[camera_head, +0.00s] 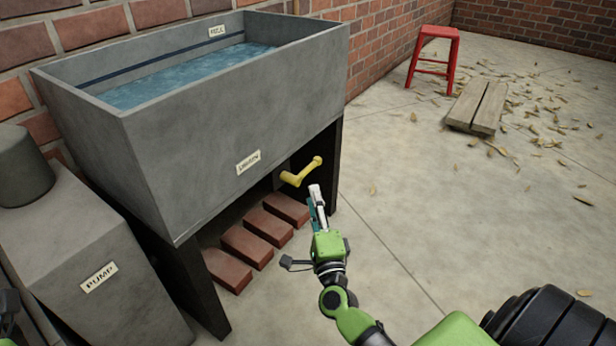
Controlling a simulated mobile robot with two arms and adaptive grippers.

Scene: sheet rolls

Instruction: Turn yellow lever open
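The yellow lever (301,173) sticks out from below the front of the grey tub, near its right end. Its arm points right and slightly up, to a rounded knob. My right gripper (316,198) is just below and to the right of the lever, with a visible gap between them in the picture. Its fingers are seen nearly edge-on and point up towards the lever, so their opening does not show. Nothing is seen held in them. A small green and black part of my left arm shows at the lower left edge; its fingers are not seen.
The grey tub (200,130) of water stands on dark legs against a brick wall. Several bricks (246,246) lie beneath it. A grey pump housing (85,265) is at left. A red stool (435,60) and a wooden plank piece (478,106) stand farther right among leaves on open floor.

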